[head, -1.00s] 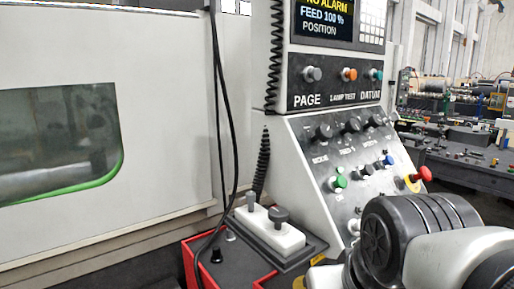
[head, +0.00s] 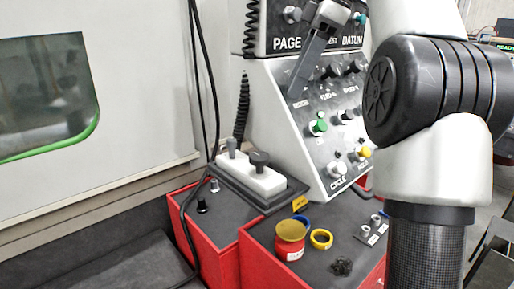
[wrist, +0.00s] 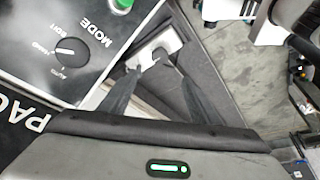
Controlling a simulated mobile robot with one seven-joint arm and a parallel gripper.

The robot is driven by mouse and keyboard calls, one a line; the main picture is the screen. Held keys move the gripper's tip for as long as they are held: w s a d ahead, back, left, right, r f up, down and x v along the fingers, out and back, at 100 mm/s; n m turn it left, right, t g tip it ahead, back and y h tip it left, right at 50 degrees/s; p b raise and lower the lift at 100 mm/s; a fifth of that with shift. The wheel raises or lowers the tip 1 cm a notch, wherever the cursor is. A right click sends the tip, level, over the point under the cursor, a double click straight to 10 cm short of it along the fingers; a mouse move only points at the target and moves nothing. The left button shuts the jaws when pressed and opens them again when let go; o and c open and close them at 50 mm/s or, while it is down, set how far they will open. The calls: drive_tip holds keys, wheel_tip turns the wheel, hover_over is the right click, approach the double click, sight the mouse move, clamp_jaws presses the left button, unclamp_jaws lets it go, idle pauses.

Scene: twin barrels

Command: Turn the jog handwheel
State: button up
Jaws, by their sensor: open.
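The sloped panel (head: 285,120) carries several knobs and buttons, including a green one (head: 319,126). A red cabinet (head: 200,225) below holds a yellow-topped red can (head: 290,240) and a yellow ring (head: 321,239). Black cables (head: 209,90) hang left of the panel.

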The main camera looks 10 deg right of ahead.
sight(261, 156)
drive_tip(key=b+x, duration=0.5)
drive_tip(key=x, duration=1.2)
drive_tip(key=shift+f+b, duration=0.1)
drive_tip(key=shift+b, duration=0.3)
drive_tip(key=c, duration=1.1)
